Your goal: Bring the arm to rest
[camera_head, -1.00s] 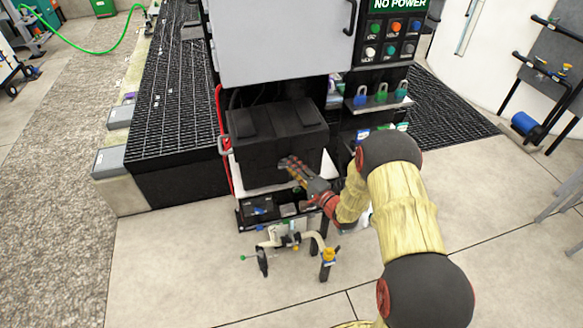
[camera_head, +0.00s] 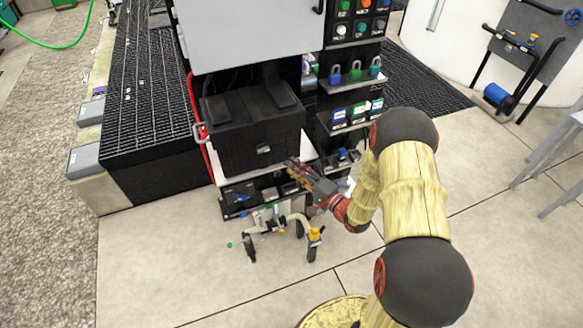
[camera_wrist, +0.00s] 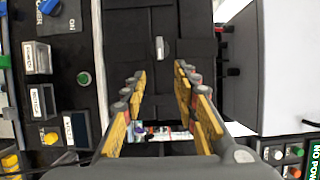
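My gripper (camera_head: 303,172) is in front of the lower right part of a black lidded tote (camera_head: 255,138) in the head view. In the wrist view the two yellow and grey fingers of my gripper (camera_wrist: 160,82) stand wide apart with nothing between them. The tote (camera_wrist: 135,50) fills the middle behind them, with a small light latch or handle. My arm reaches in from the lower right, bent at the elbow. Whether the fingers touch the tote cannot be told.
Padlocks (camera_head: 354,73) and labelled bins (camera_head: 350,115) sit on shelves right of the tote. A grey cabinet (camera_head: 245,30) hangs above. A pipe manifold (camera_head: 280,228) with valves stands low in front. Open floor (camera_head: 470,230) lies to the right; black grating (camera_head: 150,90) lies left.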

